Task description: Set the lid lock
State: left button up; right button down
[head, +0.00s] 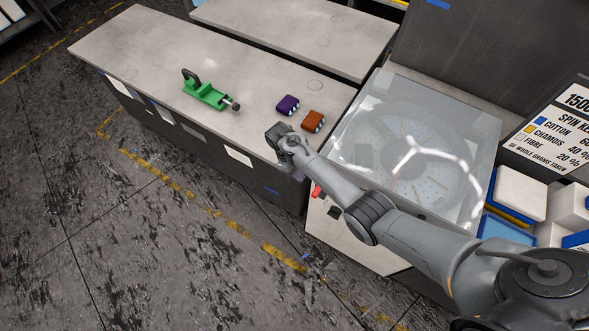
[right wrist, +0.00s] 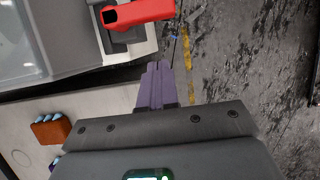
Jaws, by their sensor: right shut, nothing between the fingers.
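The machine (head: 350,232) stands at the right of the grey counter, with its clear lid (head: 365,130) lying down over a round drum. The red lid lock handle (head: 317,191) is on the machine's front left, below the lid edge. In the right wrist view the red handle (right wrist: 140,12) sticks out at the top, beside the machine's pale corner. My right gripper (head: 298,175) points down near the machine's front left corner. Its purple fingers (right wrist: 157,82) are shut and empty, apart from the red handle. My left gripper is not in view.
A green clamp-like tool (head: 207,95), a purple block (head: 287,104) and an orange block (head: 313,121) sit on the counter (head: 150,45). White and blue stacked items (head: 520,192) stand right of the machine, near a sign (head: 560,130). The floor in front is clear.

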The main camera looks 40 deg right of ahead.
jog(key=s+p, duration=0.1)
jog(key=s+d+p, duration=0.1)
jog(key=s+f+p, duration=0.1)
jog(key=s, duration=0.1)
jog(key=shift+d, duration=0.35)
jog(key=shift+r+p, duration=0.1)
jog(key=shift+p, duration=0.2)
